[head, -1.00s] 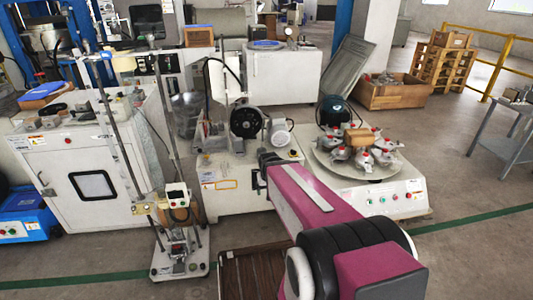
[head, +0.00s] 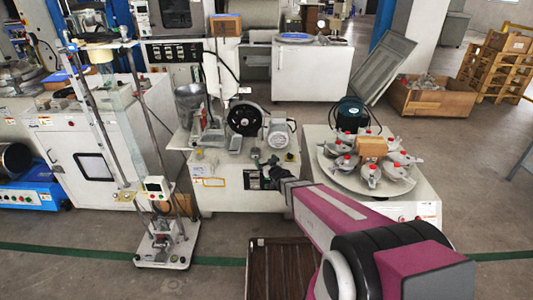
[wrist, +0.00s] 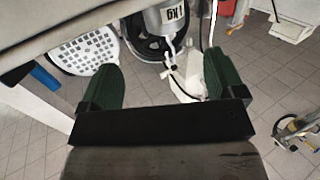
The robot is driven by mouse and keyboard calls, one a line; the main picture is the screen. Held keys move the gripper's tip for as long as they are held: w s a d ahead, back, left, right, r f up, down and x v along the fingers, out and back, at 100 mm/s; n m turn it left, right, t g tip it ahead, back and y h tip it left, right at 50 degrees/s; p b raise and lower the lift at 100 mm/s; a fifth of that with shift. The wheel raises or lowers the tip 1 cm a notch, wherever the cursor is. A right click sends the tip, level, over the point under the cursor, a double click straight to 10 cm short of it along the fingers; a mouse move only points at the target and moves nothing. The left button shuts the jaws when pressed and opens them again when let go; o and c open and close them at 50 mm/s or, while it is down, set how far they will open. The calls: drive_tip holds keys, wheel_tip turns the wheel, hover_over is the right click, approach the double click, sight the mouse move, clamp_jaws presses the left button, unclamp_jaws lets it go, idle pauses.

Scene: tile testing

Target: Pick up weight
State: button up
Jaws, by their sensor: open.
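In the wrist view, a grey metal cylinder marked with upside-down lettering that looks like 1KG (wrist: 165,18) shows at the top, beyond the fingers; it appears to be the weight. A white cord or strip and a dark cable hang close to it. My gripper (wrist: 160,82) has two green fingers spread wide, with nothing between them. In the head view my gripper (head: 265,167) is at the end of the magenta arm, in front of the white machine with a black wheel (head: 244,119). I cannot make out the weight clearly in the head view.
A turntable machine (head: 325,165) with several red-topped clamps stands close to the right of my arm. A tall stand (head: 163,240) is at the front left, before a white cabinet (head: 65,160). A white perforated plate (wrist: 85,52) shows in the wrist view. Floor is clear at the left front.

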sight(258, 152)
drive_tip(key=shift+y, duration=0.3)
drive_tip(key=x, duration=1.1)
drive_tip(key=shift+a+r, duration=0.1)
drive_tip(key=shift+r, duration=0.05)
drive_tip(key=shift+s, duration=0.15)
clamp_jaws()
